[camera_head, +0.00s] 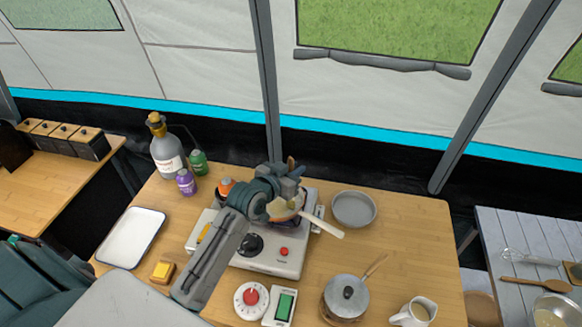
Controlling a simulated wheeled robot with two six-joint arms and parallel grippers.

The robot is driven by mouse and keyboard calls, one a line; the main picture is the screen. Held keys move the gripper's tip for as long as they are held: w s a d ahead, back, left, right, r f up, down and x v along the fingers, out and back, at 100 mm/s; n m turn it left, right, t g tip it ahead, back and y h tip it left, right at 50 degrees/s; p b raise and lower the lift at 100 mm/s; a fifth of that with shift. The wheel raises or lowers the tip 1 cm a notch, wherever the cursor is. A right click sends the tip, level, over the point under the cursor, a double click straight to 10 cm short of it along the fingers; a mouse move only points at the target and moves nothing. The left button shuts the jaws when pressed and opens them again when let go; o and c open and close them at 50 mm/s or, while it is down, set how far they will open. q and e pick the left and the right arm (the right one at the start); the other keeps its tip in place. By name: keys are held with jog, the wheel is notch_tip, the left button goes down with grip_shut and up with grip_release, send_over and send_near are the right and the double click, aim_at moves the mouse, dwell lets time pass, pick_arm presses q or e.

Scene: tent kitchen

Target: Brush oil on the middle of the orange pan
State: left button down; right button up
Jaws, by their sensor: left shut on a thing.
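The orange pan (287,216) sits on the portable stove (270,259), with its pale handle pointing to the lower right. My left arm reaches over the stove from the lower left and hides much of the pan. My left gripper (287,186) is above the pan's far part, shut on a slim thing, probably the brush (291,163), of which only a small brownish end shows above the jaws. I cannot tell whether its lower end touches the pan. My right gripper is not in view.
A grey plate (354,208) lies right of the stove. Bottles (168,152) stand at the back left, near a white tray (132,237). A timer (251,300) is in front.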

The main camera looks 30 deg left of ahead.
pick_arm(q)
jog(key=w+a, duration=0.3)
jog(key=a, duration=0.5)
dwell(0.8)
jog(key=shift+r, duration=0.1)
notch_tip(320, 180, up, 6)
jog(key=p, duration=0.5)
notch_tip(320, 180, up, 3)
jog(key=shift+f+p, duration=0.1)
jog(key=shift+p, duration=1.1)
